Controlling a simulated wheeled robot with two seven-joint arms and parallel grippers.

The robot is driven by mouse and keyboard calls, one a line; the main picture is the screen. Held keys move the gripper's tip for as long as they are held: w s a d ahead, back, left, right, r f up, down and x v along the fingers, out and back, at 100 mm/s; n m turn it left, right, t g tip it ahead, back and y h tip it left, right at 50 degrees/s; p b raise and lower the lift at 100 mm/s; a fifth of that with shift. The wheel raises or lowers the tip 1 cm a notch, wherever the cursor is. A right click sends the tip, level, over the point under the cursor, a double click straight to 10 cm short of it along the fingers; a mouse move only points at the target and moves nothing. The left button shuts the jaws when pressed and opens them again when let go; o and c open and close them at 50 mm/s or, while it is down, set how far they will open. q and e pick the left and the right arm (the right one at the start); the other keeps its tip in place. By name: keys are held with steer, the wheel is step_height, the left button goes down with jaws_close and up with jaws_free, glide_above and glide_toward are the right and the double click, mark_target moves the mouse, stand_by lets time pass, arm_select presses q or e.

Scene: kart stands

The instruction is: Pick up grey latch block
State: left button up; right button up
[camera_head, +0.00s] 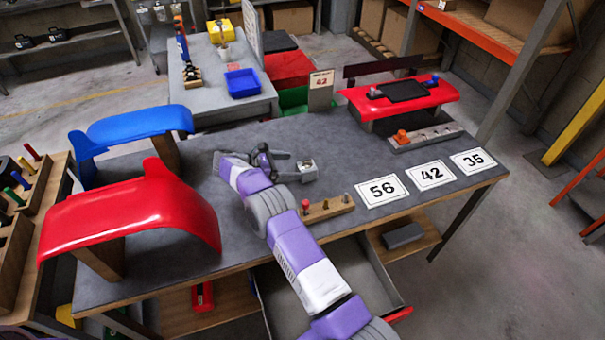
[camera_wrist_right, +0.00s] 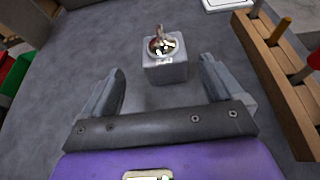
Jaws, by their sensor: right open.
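The grey latch block (camera_head: 308,169) is a small grey cube on the dark grey table top. In the right wrist view the block (camera_wrist_right: 166,68) has a shiny round metal knob on its top and stands upright just beyond the fingertips. My right gripper (camera_head: 284,166) is open and empty, low over the table, to the left of the block in the head view. In the right wrist view its fingers (camera_wrist_right: 163,78) are spread, with the block ahead of the gap between them. My left gripper is not in view.
A wooden strip with pegs (camera_head: 328,209) lies close in front of the block. Red (camera_head: 135,210) and blue (camera_head: 135,125) curved panels stand left. Bare table surrounds the block's far side.

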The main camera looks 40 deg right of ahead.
mark_target(302, 167)
steer(key=x, duration=0.7)
steer(key=shift+s+b, duration=0.3)
steer(key=shift+b, duration=0.1)
steer(key=shift+c, duration=0.2)
steer(key=shift+r, duration=0.1)
steer(key=c, duration=1.1)
